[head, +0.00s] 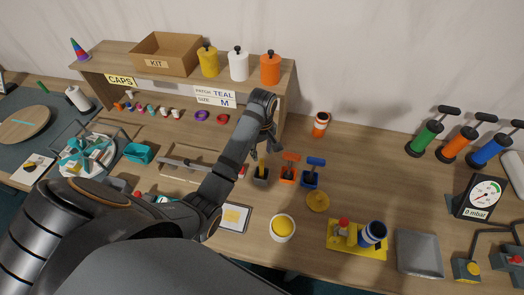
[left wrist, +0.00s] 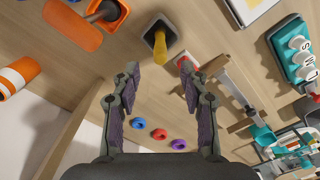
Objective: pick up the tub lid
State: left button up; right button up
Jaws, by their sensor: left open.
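The tub lid, a round yellow disc with a small raised middle, (head: 318,201) lies on the table in the head view. It is to the right of and behind a white tub with yellow contents (head: 283,228). My left gripper (head: 267,141) is above the table, up and to the left of the lid and apart from it. In the left wrist view its two fingers (left wrist: 158,68) are spread, with nothing between them. The lid does not show in the left wrist view. My right gripper is not in view.
A yellow-handled tool in a dark holder (head: 261,174) stands below my left gripper. Orange (head: 289,172) and blue (head: 313,175) tools in holders stand beside it. A yellow stand with a blue cup (head: 357,240) is right of the lid. A shelf (head: 180,84) stands behind.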

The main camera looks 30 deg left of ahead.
aim_at(318, 201)
jog(key=k, duration=1.5)
